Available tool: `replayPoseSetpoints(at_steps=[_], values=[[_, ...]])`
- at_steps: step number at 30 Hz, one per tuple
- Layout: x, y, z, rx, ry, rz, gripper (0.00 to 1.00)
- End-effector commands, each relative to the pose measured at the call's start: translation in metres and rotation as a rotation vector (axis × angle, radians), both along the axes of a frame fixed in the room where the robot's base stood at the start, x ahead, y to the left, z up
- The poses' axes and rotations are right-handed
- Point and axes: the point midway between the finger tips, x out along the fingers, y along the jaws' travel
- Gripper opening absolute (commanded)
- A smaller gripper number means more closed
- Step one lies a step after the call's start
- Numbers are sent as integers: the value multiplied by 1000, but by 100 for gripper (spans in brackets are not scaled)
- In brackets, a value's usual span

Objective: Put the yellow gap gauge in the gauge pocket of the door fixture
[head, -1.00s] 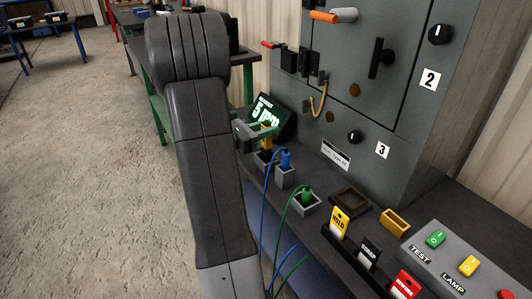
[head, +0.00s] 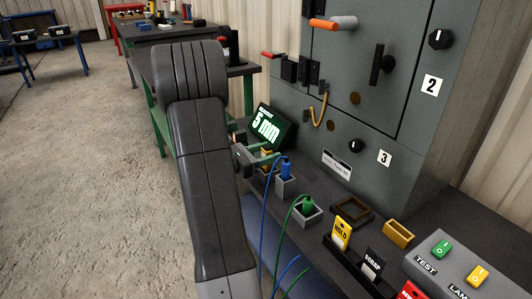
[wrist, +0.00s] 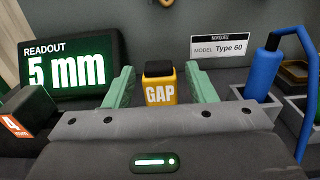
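The yellow gap gauge (wrist: 160,92), marked GAP with a black top, stands upright in the wrist view. My gripper (wrist: 162,88) has its two green fingers spread on either side of it, with a visible space on each side. The gripper is open. In the head view my gripper (head: 262,154) is beside the readout, partly behind my arm, and the gauge is mostly hidden there. A small open yellow box (head: 397,234) and a dark brown open frame (head: 351,208) lie on the bench. I cannot tell which is the gauge pocket.
The readout (head: 269,127) shows 5 mm. Blue (head: 286,168) and green (head: 307,204) plugs with cables stand in grey holders right of my gripper. A dark block (wrist: 25,115) is at the wrist view's left. The grey cabinet (head: 345,110) rises behind the bench.

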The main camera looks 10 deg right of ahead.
Motion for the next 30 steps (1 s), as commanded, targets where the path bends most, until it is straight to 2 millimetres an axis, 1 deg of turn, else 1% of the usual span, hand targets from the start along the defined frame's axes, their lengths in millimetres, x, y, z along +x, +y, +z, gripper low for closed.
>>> replayPoseSetpoints(at_steps=[5,7,11,24,30], values=[[0,0,1,0,0,0,51],[0,0,4,0,0,0,51],[-4,12,3,1,1,4,51],[-32,81,4,-1,2,6,51],[-41,103,4,0,0,3,51]])
